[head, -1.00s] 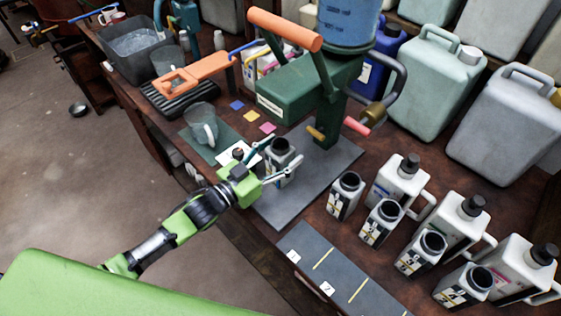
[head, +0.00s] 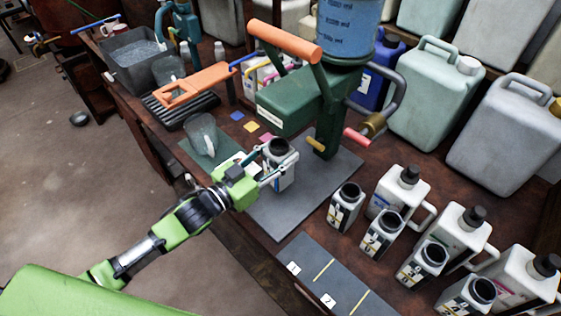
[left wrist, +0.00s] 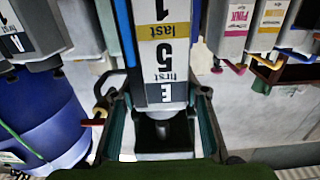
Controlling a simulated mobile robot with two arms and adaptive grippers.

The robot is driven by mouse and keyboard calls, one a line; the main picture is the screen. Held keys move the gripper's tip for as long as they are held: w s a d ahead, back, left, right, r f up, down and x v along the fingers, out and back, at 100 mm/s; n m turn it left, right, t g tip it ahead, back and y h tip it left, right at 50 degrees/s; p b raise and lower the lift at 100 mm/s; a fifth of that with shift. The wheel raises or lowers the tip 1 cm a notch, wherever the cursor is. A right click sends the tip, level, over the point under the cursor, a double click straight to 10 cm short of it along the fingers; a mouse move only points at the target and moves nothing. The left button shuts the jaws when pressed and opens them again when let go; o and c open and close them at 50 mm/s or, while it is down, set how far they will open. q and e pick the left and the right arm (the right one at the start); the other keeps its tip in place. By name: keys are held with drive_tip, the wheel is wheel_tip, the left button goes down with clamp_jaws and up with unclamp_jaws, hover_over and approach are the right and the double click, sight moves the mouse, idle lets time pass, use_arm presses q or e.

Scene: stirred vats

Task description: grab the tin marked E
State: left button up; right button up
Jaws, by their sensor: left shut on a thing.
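The tin marked E (left wrist: 165,65) fills the middle of the left wrist view, upside down there, with its E, "first 5" and "last 1" label. In the head view this white tin (head: 284,176) with a dark round mouth stands upright on the grey plate below the green press. My left gripper (head: 279,158) is shut on it, a finger on either side. Its fingers also show beside the tin in the left wrist view (left wrist: 163,112). My right gripper is not in view.
Several similar open tins (head: 345,206) stand to the right, with capped white jugs (head: 398,192) behind them. The green press (head: 300,95) overhangs close behind the held tin. A clear beaker (head: 202,135) stands to its left. A numbered dark mat (head: 325,272) lies bare in front.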

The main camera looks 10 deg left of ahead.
use_arm(q)
drive_tip(key=s+a+r, duration=0.6)
drive_tip(key=a+r, duration=0.3)
drive_tip(key=a, duration=0.2)
drive_tip(key=shift+s+a+b, duration=0.3)
drive_tip(key=shift+s+a, duration=0.1)
